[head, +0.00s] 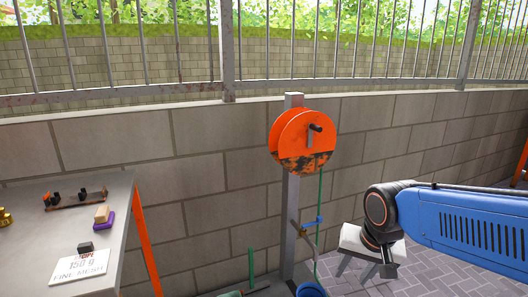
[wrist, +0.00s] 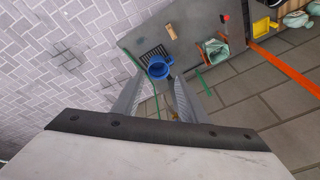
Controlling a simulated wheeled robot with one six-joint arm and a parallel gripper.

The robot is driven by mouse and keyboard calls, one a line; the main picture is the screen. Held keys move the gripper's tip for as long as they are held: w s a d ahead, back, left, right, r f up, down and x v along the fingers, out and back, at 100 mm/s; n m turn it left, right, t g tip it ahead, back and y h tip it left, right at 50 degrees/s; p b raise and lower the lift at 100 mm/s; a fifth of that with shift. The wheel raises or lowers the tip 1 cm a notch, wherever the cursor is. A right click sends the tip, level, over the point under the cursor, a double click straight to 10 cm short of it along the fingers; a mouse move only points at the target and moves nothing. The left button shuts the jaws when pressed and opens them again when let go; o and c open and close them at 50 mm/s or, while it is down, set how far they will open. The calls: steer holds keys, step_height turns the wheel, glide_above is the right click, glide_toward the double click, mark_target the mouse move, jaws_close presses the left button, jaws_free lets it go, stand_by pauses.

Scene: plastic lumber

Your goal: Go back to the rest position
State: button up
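My gripper (head: 366,266) hangs at the end of my blue arm, at the lower right of the head view, in front of the paving and the block wall. In the wrist view my gripper (wrist: 155,83) shows two grey fingers standing apart. Nothing is held between them. A blue bucket (wrist: 158,68) appears beyond the fingertips, on the ground and clear of them. The same bucket (head: 311,291) is cut off by the bottom edge of the head view.
An orange hose reel (head: 303,141) stands on a post with a green hose and tap below. A grey table (head: 40,240) at left holds a sign (head: 80,266), a sponge (head: 102,214) and small items. A block wall (head: 220,165) runs behind. Paving at right looks clear.

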steer(key=s+d+r+n+t, duration=0.1)
steer(key=s+d+n, duration=0.2)
steer(key=s+d, duration=0.4)
steer(key=s, duration=0.4)
steer(key=shift+d+r+h, duration=0.15)
steer(key=shift+r+h, duration=0.1)
steer(key=shift+h, duration=0.15)
